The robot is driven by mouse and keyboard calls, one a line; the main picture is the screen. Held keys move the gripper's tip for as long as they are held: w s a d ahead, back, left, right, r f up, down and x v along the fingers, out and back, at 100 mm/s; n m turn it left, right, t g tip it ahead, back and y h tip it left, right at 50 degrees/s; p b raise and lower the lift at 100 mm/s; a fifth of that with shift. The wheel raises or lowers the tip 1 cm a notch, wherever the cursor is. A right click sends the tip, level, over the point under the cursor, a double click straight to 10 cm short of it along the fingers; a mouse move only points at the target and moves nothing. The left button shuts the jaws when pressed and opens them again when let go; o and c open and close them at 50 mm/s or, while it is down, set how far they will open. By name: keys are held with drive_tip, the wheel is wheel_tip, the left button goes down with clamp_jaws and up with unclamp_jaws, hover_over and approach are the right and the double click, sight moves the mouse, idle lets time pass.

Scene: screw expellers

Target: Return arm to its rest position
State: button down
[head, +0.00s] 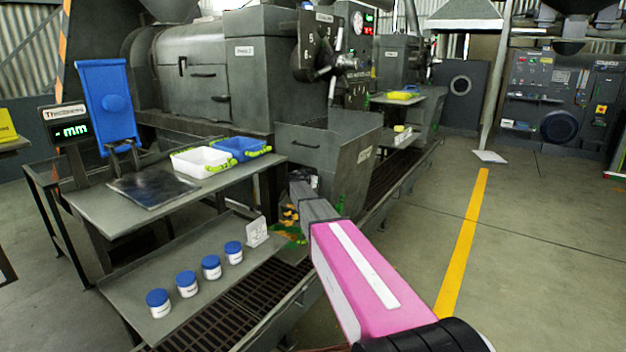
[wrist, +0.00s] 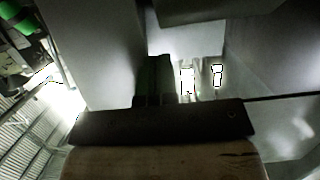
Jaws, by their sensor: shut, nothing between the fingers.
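My arm reaches forward from the lower right of the head view, with a pink link and a dark grey end.
A table (head: 110,215) at the left carries a white tray (head: 203,158), a blue tray (head: 240,148) and a dark scale plate (head: 152,188). Several blue-lidded jars (head: 187,284) stand on the lower shelf. The floor (head: 530,250) at the right is clear.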

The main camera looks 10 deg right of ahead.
drive_tip(key=s+f+n+g+y, duration=0.25)
drive_tip(key=s+f, duration=0.45)
drive_tip(key=s, duration=0.6)
drive_tip(key=s+f+n+g+y, duration=0.15)
drive_tip(key=s+f+g, duration=0.35)
drive_tip(key=s, duration=0.8)
drive_tip(key=s+a+f+n+g+y, duration=0.1)
drive_tip(key=s+a+f+n+y, duration=0.1)
drive_tip(key=s, duration=0.9)
drive_tip(key=s+a+f+n+g+y, duration=0.2)
drive_tip(key=s+a+f+n+y, duration=0.1)
drive_tip(key=s, duration=0.7)
drive_tip(key=shift+s+a+f+y, duration=0.45)
drive_tip(key=shift+a+y, duration=0.35)
drive_tip(key=shift+a, duration=0.4)
